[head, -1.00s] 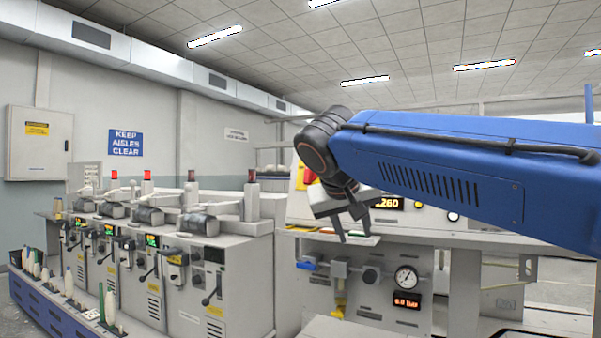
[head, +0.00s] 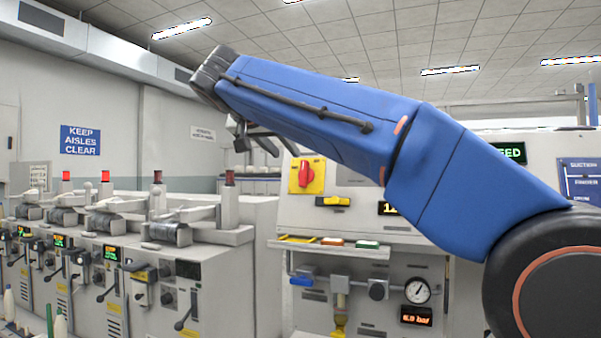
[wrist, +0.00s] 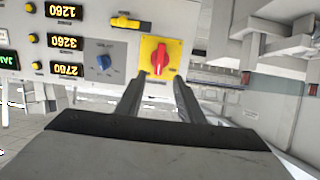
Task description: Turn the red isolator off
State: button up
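The red isolator (head: 304,174) is a red rotary knob on a square yellow plate at the upper left of the cream control panel (head: 350,212). Its handle looks about upright in the head view. In the wrist view the red isolator (wrist: 161,60) lies just beyond the fingertips, near the middle, with its handle about vertical in the picture. My gripper (head: 284,152) is up and left of the isolator in the head view. In the wrist view my gripper (wrist: 158,80) has its two fingers apart with nothing between them, not touching the knob.
Near the isolator are a yellow handle (head: 333,201) and, in the wrist view, a blue knob (wrist: 103,63) and numeric displays (wrist: 66,42). Spinning machines (head: 150,270) stand at the left.

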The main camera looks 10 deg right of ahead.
aim_at(302, 172)
jog(key=x, duration=1.3)
jog(key=shift+w+d+f, duration=0.15)
jog(key=shift+w+f, duration=0.05)
jog(key=shift+c, duration=0.3)
grip_shut()
